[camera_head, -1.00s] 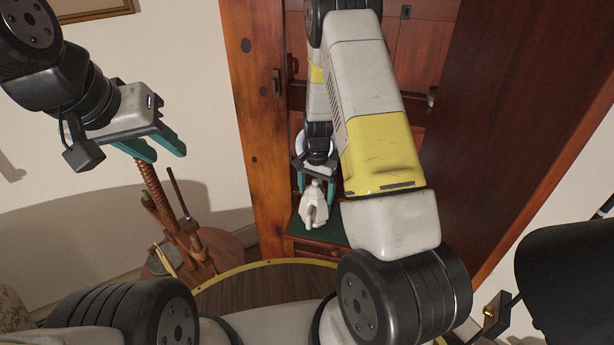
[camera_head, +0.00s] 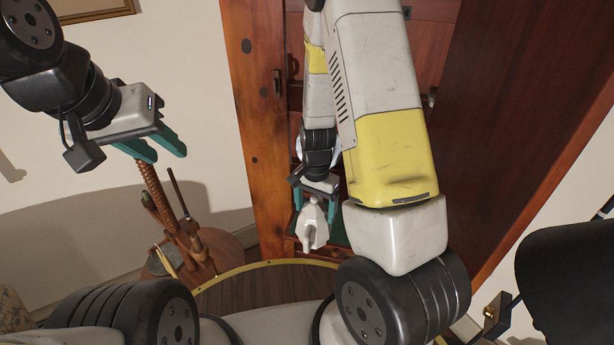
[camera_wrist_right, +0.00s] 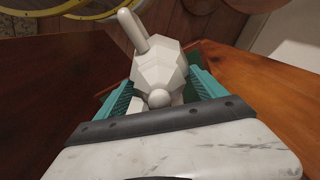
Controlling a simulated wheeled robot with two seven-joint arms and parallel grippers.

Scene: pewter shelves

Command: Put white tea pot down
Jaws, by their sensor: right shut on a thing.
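The white tea pot (camera_head: 313,226) is faceted, with a spout and a lid knob. In the head view it is between the teal fingers of my right gripper (camera_head: 315,205), in front of the cabinet's lower shelf. My right gripper is shut on it. The right wrist view shows the tea pot (camera_wrist_right: 161,75) between both teal fingers (camera_wrist_right: 160,95), its spout pointing up and left in the picture. I cannot tell whether its base touches anything. My left gripper (camera_head: 160,150) is open and empty at the left, away from the tea pot.
A wooden cabinet (camera_head: 262,130) stands open, with a dark red door (camera_head: 510,120) at the right. A green shelf surface (camera_head: 338,236) shows behind the tea pot. A round wooden side table (camera_head: 225,252) with tools stands at the left. A white round thing is partly hidden behind my right wrist.

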